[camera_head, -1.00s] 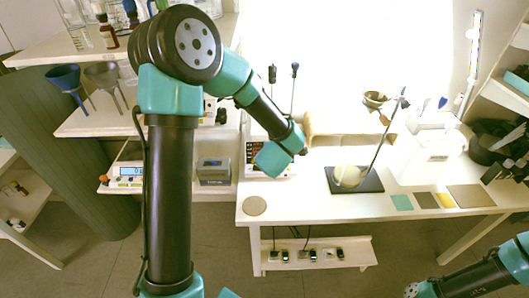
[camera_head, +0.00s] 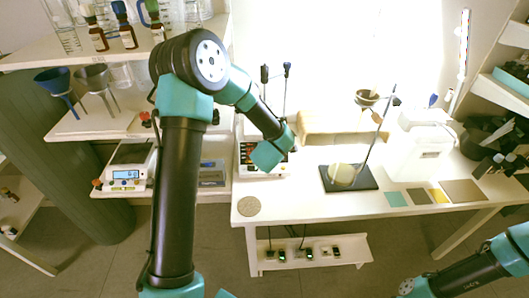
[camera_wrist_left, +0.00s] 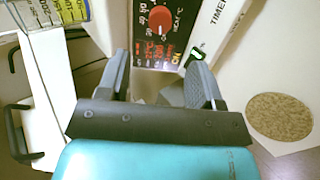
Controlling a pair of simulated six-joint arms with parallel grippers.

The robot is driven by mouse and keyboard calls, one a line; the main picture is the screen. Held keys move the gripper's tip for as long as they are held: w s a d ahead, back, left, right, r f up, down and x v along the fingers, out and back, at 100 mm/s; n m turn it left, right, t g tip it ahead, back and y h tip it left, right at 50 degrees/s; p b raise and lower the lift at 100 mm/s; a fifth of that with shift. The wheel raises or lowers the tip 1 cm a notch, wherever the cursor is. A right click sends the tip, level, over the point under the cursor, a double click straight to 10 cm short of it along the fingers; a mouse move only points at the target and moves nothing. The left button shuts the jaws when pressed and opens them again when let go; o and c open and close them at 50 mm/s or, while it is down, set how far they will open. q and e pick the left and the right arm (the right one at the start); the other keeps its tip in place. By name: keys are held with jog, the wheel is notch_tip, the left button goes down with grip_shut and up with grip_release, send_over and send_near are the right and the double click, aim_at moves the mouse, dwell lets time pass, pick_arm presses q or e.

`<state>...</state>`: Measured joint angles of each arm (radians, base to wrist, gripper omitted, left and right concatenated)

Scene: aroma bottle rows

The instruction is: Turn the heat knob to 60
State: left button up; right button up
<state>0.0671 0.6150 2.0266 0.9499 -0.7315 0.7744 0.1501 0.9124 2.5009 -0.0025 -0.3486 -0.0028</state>
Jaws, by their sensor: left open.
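The red heat knob (camera_wrist_left: 160,22) shows at the top of the left wrist view, on a black panel with a numbered scale, a HEAT label and red display digits. The device with this panel (camera_head: 247,153) stands at the left end of the table in the head view, partly covered by my left wrist. My left gripper (camera_wrist_left: 160,62) is open and empty, its two fingers apart, with the lower panel visible between them. No contact with the knob shows. My right arm is at the lower right of the head view; its gripper is not visible.
A round cork mat (camera_head: 249,206) lies at the table's front left. A dark stand base (camera_head: 365,183) with a round flask (camera_head: 341,174) is to the right. A scale (camera_head: 128,168) stands on the left shelf.

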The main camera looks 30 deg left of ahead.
pick_arm(q)
jog(key=x, duration=0.9)
jog(key=shift+w+a+f, duration=0.1)
jog(key=shift+w+f, duration=0.05)
jog(key=shift+w, duration=0.05)
jog(key=shift+c, duration=0.3)
jog(key=c, duration=0.9)
jog(key=shift+o, duration=0.2)
